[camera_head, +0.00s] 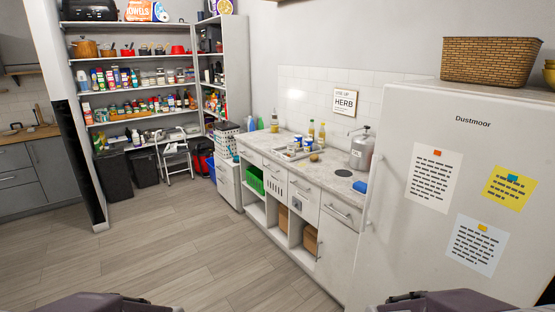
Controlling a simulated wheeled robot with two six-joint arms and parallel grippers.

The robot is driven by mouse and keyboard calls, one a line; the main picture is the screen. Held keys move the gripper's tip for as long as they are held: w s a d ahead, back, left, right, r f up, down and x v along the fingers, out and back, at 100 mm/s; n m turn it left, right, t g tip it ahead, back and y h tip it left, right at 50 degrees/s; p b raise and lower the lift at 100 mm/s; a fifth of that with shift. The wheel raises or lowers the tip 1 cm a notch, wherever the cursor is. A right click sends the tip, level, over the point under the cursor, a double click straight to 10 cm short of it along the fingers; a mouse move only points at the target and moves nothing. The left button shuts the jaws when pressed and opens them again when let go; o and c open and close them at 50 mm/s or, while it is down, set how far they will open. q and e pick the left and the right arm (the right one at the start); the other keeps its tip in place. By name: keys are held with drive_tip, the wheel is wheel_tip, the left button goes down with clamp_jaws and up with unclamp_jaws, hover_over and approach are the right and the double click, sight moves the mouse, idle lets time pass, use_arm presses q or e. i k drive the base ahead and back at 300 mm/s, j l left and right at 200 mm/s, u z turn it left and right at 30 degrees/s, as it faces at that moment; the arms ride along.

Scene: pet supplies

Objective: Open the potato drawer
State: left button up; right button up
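A white counter unit (324,252) with a pale stone top runs along the tiled wall. Its upper row has drawers with bar handles, including a middle drawer (273,165) and a right drawer (342,207) beside the fridge. A slotted white front (275,185) sits below the middle drawer. These fronts look shut. I see no potatoes and no readable label, so I cannot tell which one is the potato drawer. Only the tops of my two arms show at the bottom edge, well short of the counter. Both gripper ends are out of view.
A white fridge (440,130) with notes stands at the right. The counter top holds a tray (292,151), bottles, a metal dispenser (360,151) and a blue sponge (360,187). Stocked shelves, dark bins (115,175) and a step stool (175,155) are at the back. The wood floor (170,245) is clear.

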sight(307, 192)
drive_tip(key=i+l+u, duration=0.15)
drive_tip(key=i, duration=1.9)
drive_tip(key=i+z, duration=0.85)
drive_tip(key=i+j+z, duration=0.25)
drive_tip(key=z, duration=0.2)
drive_tip(key=i+j, duration=0.05)
drive_tip(key=i, duration=0.05)
